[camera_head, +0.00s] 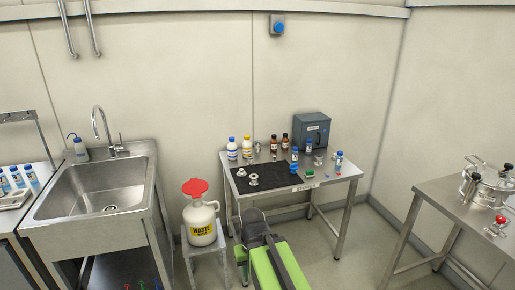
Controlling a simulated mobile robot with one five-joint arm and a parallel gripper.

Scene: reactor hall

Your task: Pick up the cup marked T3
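I cannot read a T3 mark on anything in view. Small cup-like pieces stand on the steel table (341,186): two metallic ones, one at the mat's left edge (241,172) and one on the mat (253,180). Several small blue-capped containers stand there too, one on the mat (294,160), one behind it (309,145) and one at the right (339,162). The black mat (275,177) covers the table's front left. My green and dark arm shows at the bottom centre, in front of the table. I cannot make out my gripper's fingers.
White bottles (232,149) and brown bottles (273,146) stand at the table's back, beside a grey box (312,129). A waste jug (202,224) with a red funnel stands on a stool, left of the table. A sink (100,190) is left; another steel table (450,201) is right.

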